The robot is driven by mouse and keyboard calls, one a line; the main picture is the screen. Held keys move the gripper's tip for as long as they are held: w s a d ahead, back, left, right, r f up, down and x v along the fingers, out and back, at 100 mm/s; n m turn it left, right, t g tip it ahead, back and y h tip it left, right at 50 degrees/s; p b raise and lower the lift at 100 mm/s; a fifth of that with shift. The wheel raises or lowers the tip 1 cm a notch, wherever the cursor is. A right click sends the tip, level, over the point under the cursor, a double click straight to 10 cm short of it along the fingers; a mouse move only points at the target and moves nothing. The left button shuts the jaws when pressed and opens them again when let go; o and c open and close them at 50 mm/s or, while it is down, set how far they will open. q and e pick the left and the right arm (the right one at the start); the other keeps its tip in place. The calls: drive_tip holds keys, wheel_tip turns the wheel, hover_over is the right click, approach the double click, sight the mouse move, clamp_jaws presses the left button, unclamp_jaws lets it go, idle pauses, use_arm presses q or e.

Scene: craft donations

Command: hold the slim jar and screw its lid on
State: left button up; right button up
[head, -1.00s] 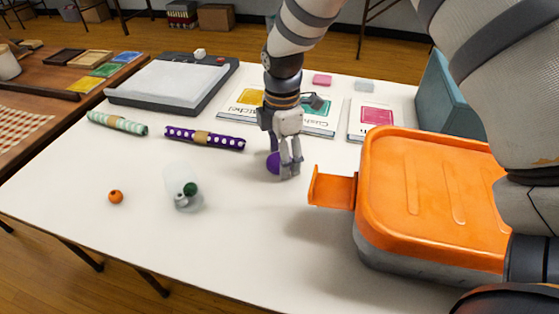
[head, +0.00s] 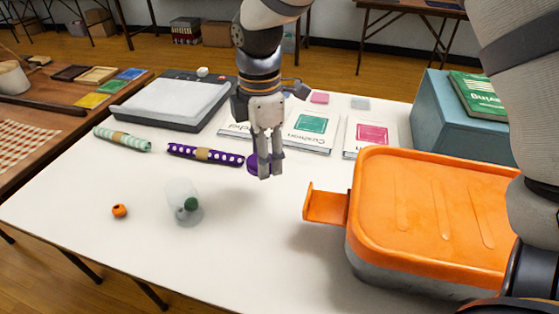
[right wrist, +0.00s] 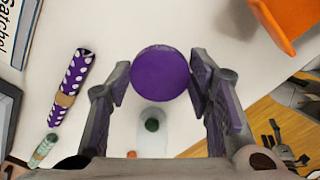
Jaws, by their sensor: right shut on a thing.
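The slim jar (head: 179,215) is clear and stands on the white table, left of centre in the head view; it also shows below the lid in the right wrist view (right wrist: 152,141). A green ball (head: 191,204) and a grey one show through its wall. My right gripper (head: 264,172) is shut on the round purple lid (head: 253,167) and holds it above the table, right of the jar and apart from it. In the right wrist view the lid (right wrist: 160,73) sits between both fingers.
An orange bead (head: 119,211) lies left of the jar. Purple dotted (head: 205,154) and green (head: 122,139) rolls lie behind it. An orange-lidded bin (head: 420,203) stands at right, its tab sticking out leftward. Booklets (head: 305,131) lie behind the gripper. The table before the jar is clear.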

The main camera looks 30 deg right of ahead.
use_arm(q)
drive_tip(key=shift+w+r+p, duration=0.3)
drive_tip(key=shift+w+r, duration=0.2)
drive_tip(key=shift+w, duration=0.05)
use_arm(e)
drive_tip(key=s+a+r, duration=0.3)
drive_tip(key=a, duration=0.4)
drive_tip(key=shift+s+a, duration=0.15)
drive_tip(key=shift+s, duration=0.2)
use_arm(q)
drive_tip(key=shift+c, duration=0.2)
use_arm(e)
drive_tip(key=shift+r, duration=0.1)
